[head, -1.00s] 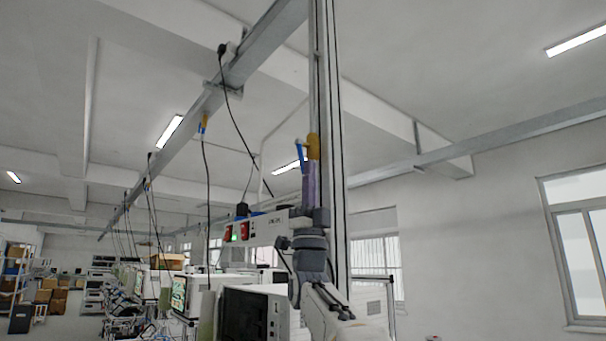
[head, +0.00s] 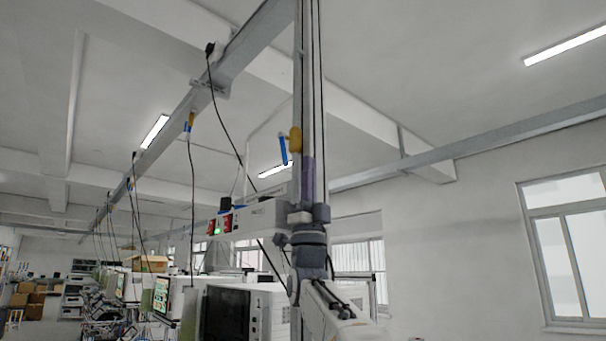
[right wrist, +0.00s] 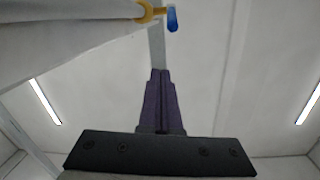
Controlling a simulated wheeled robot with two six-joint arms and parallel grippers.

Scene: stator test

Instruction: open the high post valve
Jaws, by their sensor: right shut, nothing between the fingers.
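The valve is on the tall metal post (head: 313,80). It has a yellow body (head: 296,140) and a blue lever handle (head: 283,150) that hangs down, slightly tilted, on the left of the body. My right gripper (head: 308,162) points up in front of the post, just below and right of the valve. Its purple fingers are together and empty. In the right wrist view the fingers (right wrist: 161,75) are shut, and the yellow body (right wrist: 150,14) and blue handle (right wrist: 172,20) show above them, apart from the fingertips. My left gripper is not in view.
A white power box (head: 257,218) with red switches stands left of my right wrist. White equipment with a dark front (head: 228,312) is below. Cables hang from the overhead beam (head: 240,50). The space right of the post is open up to the wall.

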